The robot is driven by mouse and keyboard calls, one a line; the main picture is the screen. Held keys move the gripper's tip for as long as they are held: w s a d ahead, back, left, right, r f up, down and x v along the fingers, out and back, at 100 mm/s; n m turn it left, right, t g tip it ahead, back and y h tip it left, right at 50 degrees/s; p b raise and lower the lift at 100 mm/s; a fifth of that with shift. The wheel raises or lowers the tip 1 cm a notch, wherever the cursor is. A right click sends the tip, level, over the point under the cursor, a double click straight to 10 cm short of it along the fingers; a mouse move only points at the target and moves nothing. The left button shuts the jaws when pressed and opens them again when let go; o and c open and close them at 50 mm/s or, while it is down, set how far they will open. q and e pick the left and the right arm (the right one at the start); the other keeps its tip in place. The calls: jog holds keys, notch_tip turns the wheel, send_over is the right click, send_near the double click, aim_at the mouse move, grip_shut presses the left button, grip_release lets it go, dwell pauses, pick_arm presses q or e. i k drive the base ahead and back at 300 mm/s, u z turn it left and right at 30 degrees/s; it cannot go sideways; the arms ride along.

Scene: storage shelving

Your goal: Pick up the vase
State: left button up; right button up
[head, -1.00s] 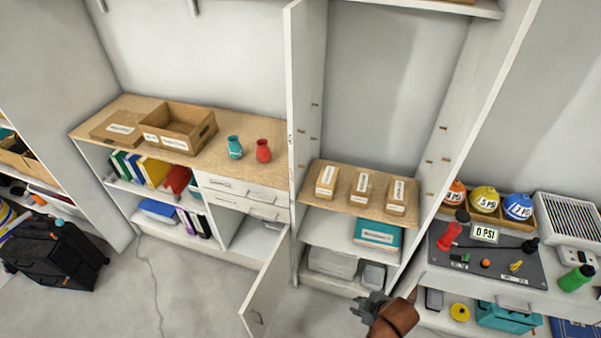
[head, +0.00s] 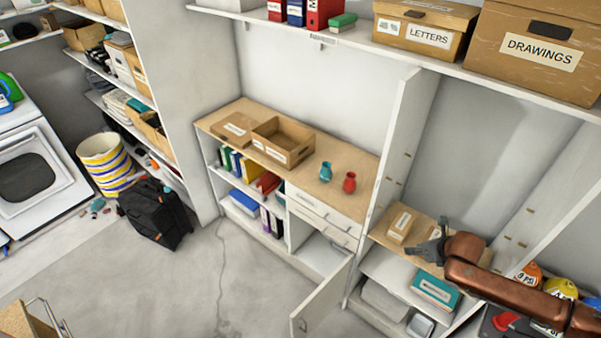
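Two small vases stand upright side by side on the wooden counter top (head: 312,185) of the white cabinet: a teal vase (head: 326,172) on the left and a red vase (head: 349,182) on the right. Which one the task means cannot be told. My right gripper (head: 432,245) is at the end of a copper-brown arm from the right. It is in front of the tall open shelf, right of both vases and apart from them. Its fingers are too small to read clearly. My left gripper is not in view.
An open cabinet door (head: 322,298) juts out below the counter. A tall white panel (head: 402,130) stands right of the vases. An overhead shelf holds the letters box (head: 425,28).

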aim_at(326, 172)
jog(key=u, duration=1.65)
jog(key=i, duration=1.6)
jog(key=z, duration=1.9)
jog(key=i, duration=0.5)
